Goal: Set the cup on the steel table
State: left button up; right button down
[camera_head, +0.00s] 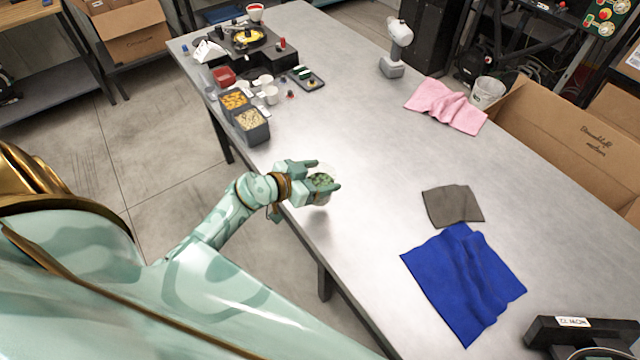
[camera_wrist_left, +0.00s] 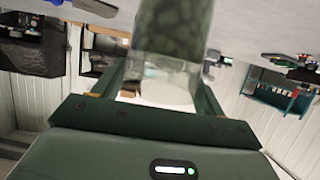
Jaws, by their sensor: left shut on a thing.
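The cup (camera_head: 322,184) is clear and holds green pellets. It is over the front left part of the steel table (camera_head: 330,110), near the long edge. My left gripper (camera_head: 327,174) is shut around the cup, with a finger on each side. In the left wrist view the cup (camera_wrist_left: 172,45) fills the space between the fingers, its green contents showing through the wall. I cannot tell whether its base touches the table. My right gripper is not in view.
Bins of orange and pale pieces (camera_head: 251,126), small cups and a black device (camera_head: 245,42) crowd the far left end. The table's middle is clear.

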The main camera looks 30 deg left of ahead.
aim_at(325, 181)
pick_arm(q)
jog(key=shift+w+a+f, duration=0.4)
jog(key=shift+f, duration=0.2)
jog(key=f+b, duration=0.3)
jog(key=f, duration=0.1)
jog(key=shift+w+a+b, duration=0.15)
jog(key=shift+w+b, duration=0.15)
jog(key=shift+w, duration=0.05)
jog(key=shift+r, duration=0.2)
jog(key=o, duration=1.1)
jog(key=shift+f, duration=0.15)
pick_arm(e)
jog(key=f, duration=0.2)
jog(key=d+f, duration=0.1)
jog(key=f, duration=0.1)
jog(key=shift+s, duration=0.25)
